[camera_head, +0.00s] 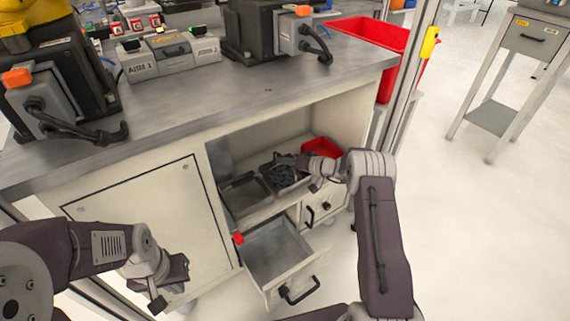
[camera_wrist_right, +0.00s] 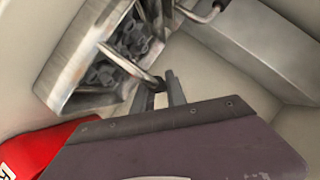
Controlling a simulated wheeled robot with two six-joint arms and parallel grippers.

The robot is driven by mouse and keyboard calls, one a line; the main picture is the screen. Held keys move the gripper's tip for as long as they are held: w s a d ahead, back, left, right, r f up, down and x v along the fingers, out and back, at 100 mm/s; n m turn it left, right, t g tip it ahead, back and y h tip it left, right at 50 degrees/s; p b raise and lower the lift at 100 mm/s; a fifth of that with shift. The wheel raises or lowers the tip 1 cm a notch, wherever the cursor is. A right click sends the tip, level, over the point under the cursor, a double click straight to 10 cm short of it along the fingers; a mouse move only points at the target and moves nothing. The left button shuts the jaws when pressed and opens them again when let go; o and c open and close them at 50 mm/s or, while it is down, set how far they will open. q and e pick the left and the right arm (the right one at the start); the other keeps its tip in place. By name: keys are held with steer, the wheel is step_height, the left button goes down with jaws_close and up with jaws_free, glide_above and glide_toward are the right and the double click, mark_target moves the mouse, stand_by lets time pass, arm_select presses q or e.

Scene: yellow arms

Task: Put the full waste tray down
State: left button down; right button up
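The full waste tray (camera_head: 287,177) is a metal tray heaped with dark parts, inside the open cabinet bay. In the right wrist view the waste tray (camera_wrist_right: 85,60) shows at upper left, with a wire handle reaching toward my fingers. My right gripper (camera_head: 312,168) is at the tray's right side; in its wrist view the gripper (camera_wrist_right: 168,92) has its fingers close together around the handle's end. Whether the tray touches the shelf is hard to tell. An empty metal tray (camera_head: 246,194) sits directly left of it. My left gripper (camera_head: 172,284) is empty, fingers apart, before the cabinet door.
An open, empty drawer (camera_head: 278,250) juts out below the bay. A red bin (camera_head: 322,148) stands behind my right gripper and also shows in the wrist view (camera_wrist_right: 35,150). The worktop (camera_head: 200,95) overhangs the bay. A frame post stands at the right.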

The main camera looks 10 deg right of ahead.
steer(key=o, duration=0.4)
steer(key=p+v, duration=0.4)
steer(key=v, duration=0.7)
steer(key=s+a+g+h, duration=0.1)
steer(key=s+a+g, duration=0.6)
steer(key=s+a, duration=0.45)
steer(key=s+d+r+h, duration=0.1)
steer(key=s+h, duration=0.1)
steer(key=s, duration=0.4)
steer(key=s+d+r+g+h, duration=0.1)
steer(key=s+d+h, duration=0.1)
steer(key=s, duration=0.4)
steer(key=s+d+g+h, duration=0.1)
steer(key=s+h, duration=0.2)
steer(key=s, duration=0.4)
steer(key=shift+d+r+n+h, duration=0.35)
steer(key=shift+r+n+h, duration=0.05)
